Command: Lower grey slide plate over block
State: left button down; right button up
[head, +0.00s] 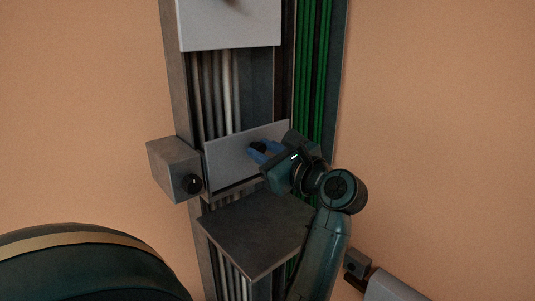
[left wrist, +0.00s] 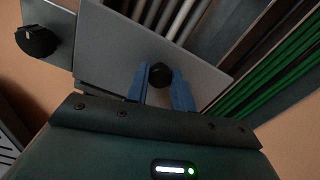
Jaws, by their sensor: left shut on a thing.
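The grey slide plate (head: 225,158) is a flat rectangle on the front of the vertical gantry column; in the left wrist view the plate (left wrist: 110,55) fills the upper middle. My left gripper (head: 258,150) has its blue fingers on either side of the plate's small black knob, shut on it. The left wrist view shows the knob (left wrist: 159,75) between the fingertips (left wrist: 160,80). A dark grey block (head: 255,232) juts from the column just below the plate; I cannot tell whether they touch. My right gripper is not in view.
A grey box (head: 172,165) with a black knob (head: 192,184) sits at the column's left edge, beside the plate. A lighter grey panel (head: 230,28) is higher up. Green strips (head: 315,70) run along the right side. The orange wall beside the column is mostly bare.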

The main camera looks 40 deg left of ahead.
pick_arm(q)
jog(key=shift+f+b, duration=1.1)
jog(key=shift+f, duration=0.65)
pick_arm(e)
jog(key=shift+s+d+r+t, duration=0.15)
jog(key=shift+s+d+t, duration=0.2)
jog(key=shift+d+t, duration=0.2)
pick_arm(q)
jog(key=c, duration=1.2)
grip_release()
jog(key=shift+r, duration=0.1)
jog(key=shift+d, duration=0.1)
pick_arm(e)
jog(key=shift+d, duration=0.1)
